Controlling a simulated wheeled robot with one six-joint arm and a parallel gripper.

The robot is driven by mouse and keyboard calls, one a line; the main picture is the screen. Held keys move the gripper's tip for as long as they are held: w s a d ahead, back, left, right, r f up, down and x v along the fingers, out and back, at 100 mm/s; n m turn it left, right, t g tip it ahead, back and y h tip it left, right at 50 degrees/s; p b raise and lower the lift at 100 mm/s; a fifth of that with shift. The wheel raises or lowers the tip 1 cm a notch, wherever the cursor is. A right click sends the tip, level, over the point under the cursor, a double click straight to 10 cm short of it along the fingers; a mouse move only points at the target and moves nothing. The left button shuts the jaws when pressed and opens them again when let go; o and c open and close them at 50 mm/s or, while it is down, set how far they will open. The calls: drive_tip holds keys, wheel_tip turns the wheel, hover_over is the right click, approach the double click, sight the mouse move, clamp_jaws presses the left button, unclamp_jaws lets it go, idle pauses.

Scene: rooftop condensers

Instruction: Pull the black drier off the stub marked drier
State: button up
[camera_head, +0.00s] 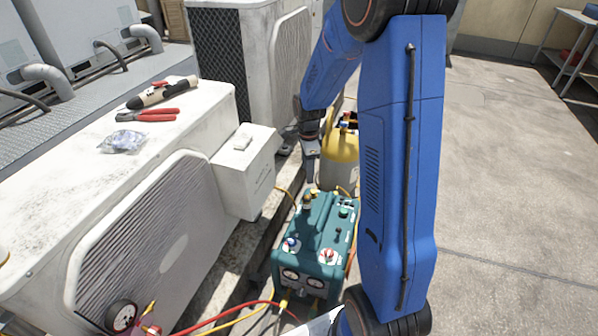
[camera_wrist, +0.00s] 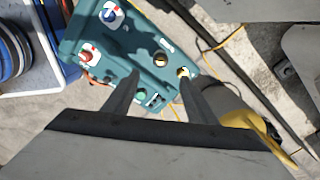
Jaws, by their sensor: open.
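A round dark fitting with a brass-coloured top, which looks like the black drier (camera_wrist: 160,59), stands on the teal machine (camera_wrist: 150,28). In the head view it seems to be the small upright piece (camera_head: 307,201) near the machine's back left. No drier marking is readable, and the stub under the piece is hidden. My gripper (camera_wrist: 159,77) is open and empty. It points down above the machine's top, with the round fitting just ahead of the space between its fingers. In the head view the gripper (camera_head: 310,172) is just above that piece, apparently not touching it.
Blue (camera_head: 291,244) and red (camera_head: 328,255) knobs and a green button (camera_head: 344,212) share the machine's top. A yellow-topped cylinder (camera_head: 341,146) stands close behind. A white condenser (camera_head: 150,200) with a side box (camera_head: 244,170) is to the left. Open paving (camera_head: 510,180) lies right.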

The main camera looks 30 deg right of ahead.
sight(306, 197)
wheel_tip(306, 197, down, 18)
drive_tip(key=shift+w+r, duration=0.1)
idle(0.7)
clamp_jaws()
idle(0.4)
